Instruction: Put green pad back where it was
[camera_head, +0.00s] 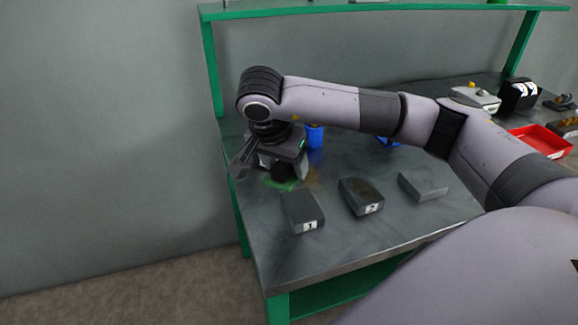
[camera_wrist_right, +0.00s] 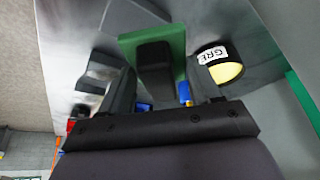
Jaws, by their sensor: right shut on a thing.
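The green pad (camera_wrist_right: 181,42), a flat green piece with a dark block on it, sits between the fingers of my right gripper (camera_wrist_right: 165,95) in the right wrist view. The gripper is shut on it. In the head view my right gripper (camera_head: 262,165) is low over the far left part of the bench, and the pad is mostly hidden. A green patch (camera_head: 280,183) shows on the bench under the gripper; I cannot tell whether it is the pad or a mark. A rounded piece labelled "GRE" (camera_wrist_right: 219,62) is beside the pad. My left gripper is not in view.
A dark block labelled 1 (camera_head: 302,212), a dark block labelled 2 (camera_head: 361,196) and a grey block (camera_head: 423,185) stand near the front of the bench (camera_head: 330,245). A blue cup (camera_head: 314,136) is behind the gripper. A red tray (camera_head: 541,141) is at right.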

